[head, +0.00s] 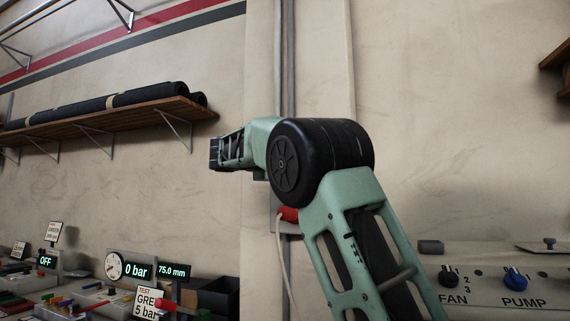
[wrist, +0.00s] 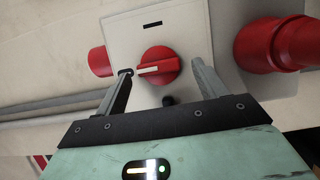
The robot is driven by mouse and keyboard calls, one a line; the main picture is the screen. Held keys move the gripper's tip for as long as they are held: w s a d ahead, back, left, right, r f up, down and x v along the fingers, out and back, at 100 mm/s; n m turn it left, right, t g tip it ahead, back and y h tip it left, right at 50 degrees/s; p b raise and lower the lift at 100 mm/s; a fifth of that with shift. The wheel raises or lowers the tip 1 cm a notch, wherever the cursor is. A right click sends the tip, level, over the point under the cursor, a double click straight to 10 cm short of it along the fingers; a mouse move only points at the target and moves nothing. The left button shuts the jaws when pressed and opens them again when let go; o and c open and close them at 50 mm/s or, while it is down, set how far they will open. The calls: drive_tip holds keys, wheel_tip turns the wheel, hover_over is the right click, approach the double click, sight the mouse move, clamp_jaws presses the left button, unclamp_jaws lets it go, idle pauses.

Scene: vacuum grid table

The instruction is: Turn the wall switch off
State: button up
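The wall switch is a red rotary knob (wrist: 158,64) with a white pointer line, on a pale plate (wrist: 190,35) in the wrist view. The pointer lies roughly level and points left in that view. A short black bar mark sits above the knob, and another dark mark is at the left fingertip. My gripper (wrist: 162,70) is open, with one finger on each side of the knob. Gaps show between the fingers and the knob. In the head view my arm hides the knob; part of a pale box (head: 277,222) shows below the arm.
A large red plug (wrist: 275,44) is right of the knob in the wrist view. A red connector (head: 289,214) with a hanging cable shows in the head view. Pipes (head: 288,60) run up the wall. A wooden shelf (head: 120,118) is left; a control panel (head: 500,278) is lower right.

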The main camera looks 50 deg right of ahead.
drive_tip(key=a+b, duration=0.2)
drive_tip(key=a, duration=1.5)
drive_tip(key=shift+a+b, duration=0.2)
drive_tip(key=shift+b, duration=0.2)
